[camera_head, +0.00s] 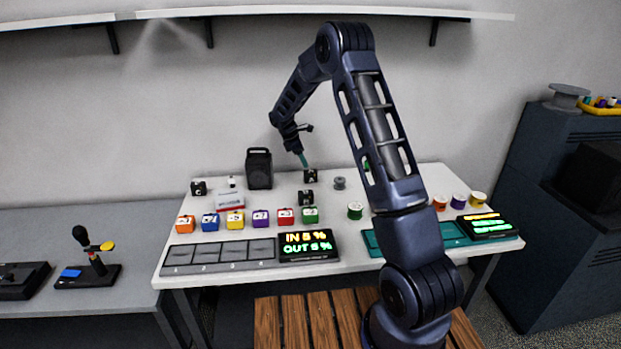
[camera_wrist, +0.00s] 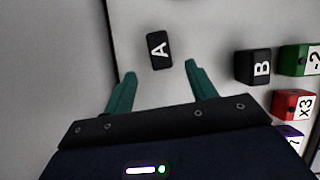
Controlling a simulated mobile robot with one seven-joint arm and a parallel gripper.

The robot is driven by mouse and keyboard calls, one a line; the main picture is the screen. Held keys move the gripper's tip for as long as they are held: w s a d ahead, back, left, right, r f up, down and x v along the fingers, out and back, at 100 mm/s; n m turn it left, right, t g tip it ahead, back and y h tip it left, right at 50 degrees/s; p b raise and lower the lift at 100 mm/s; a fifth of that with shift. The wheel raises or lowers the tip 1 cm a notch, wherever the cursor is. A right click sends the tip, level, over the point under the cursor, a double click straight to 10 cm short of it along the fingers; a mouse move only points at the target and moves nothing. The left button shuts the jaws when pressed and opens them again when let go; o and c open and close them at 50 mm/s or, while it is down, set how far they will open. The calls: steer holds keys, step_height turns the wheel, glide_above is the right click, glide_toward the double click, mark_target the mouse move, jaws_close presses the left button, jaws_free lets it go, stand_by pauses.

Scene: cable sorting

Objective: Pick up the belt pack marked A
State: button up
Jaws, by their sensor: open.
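The belt pack marked A (camera_wrist: 159,50) is a small black box with a white letter A on top, lying on the white table. In the head view my gripper (camera_head: 304,160) points down just above the belt pack A (camera_head: 311,176) at the back of the table. The exact gap between them is hard to tell.
Another black pack marked B (camera_wrist: 258,67) stands to the right, near green (camera_wrist: 299,59) and red (camera_wrist: 294,104) marked boxes. A black speaker-like box (camera_head: 259,170) stands left of my gripper. A grey spool (camera_head: 339,183) lies to its right. The wall is close behind.

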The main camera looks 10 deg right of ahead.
mark_target(310, 171)
steer(key=x, duration=0.5)
steer(key=shift+d+x, duration=0.1)
steer(key=shift+x, duration=1.2)
steer(key=shift+d+x, duration=0.15)
steer(key=shift+x, duration=1.1)
steer(key=shift+w+r, duration=0.1)
steer(key=shift+r, duration=0.05)
steer(key=c, duration=1.2)
steer(key=shift+o, duration=0.2)
